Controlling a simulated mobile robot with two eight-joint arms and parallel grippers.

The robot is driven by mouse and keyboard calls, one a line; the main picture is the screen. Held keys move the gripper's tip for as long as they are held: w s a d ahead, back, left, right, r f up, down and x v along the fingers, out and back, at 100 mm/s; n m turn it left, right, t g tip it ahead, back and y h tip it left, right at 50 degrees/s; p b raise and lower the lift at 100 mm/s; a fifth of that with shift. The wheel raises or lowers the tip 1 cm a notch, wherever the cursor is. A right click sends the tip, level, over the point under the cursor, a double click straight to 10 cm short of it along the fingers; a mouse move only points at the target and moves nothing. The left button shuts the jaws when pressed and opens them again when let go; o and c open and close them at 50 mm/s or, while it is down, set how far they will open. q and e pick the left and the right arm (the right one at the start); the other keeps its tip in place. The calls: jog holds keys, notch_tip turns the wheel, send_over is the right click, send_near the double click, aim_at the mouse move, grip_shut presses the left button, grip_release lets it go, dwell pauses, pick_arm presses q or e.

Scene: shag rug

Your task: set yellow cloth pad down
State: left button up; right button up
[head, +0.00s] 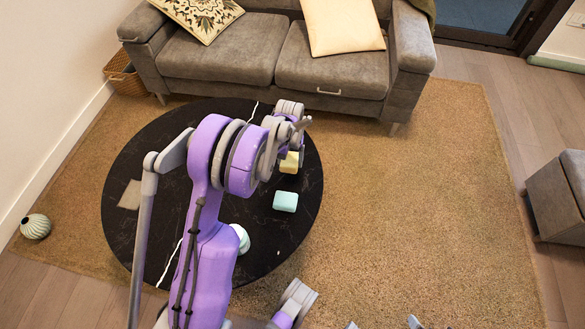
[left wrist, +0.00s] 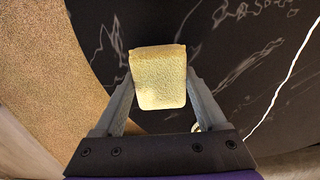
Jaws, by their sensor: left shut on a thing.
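The yellow cloth pad (left wrist: 160,80) is a small, thick, rounded block between the two fingers of my left gripper (left wrist: 160,92) in the left wrist view. The fingers are shut on its sides. In the head view the pad (head: 289,163) shows over the far right part of the round black table (head: 140,240), partly hidden by my purple left arm. The black marbled table top (left wrist: 235,75) lies beyond the pad in the wrist view. I cannot tell whether the pad touches the table.
A mint-green block (head: 285,201) lies on the table just nearer than the pad. A pale round object (head: 241,238) is partly behind my arm. A flat beige piece (head: 130,195) lies at the table's left. A grey sofa (head: 335,72) stands behind.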

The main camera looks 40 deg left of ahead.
aim_at(290, 167)
pick_arm(q)
jog(key=shift+f+b, duration=0.5)
jog(key=shift+f, duration=1.65)
jog(key=shift+f, duration=0.2)
jog(key=o, duration=1.1)
jog(key=shift+o, duration=0.2)
jog(key=shift+r, duration=0.1)
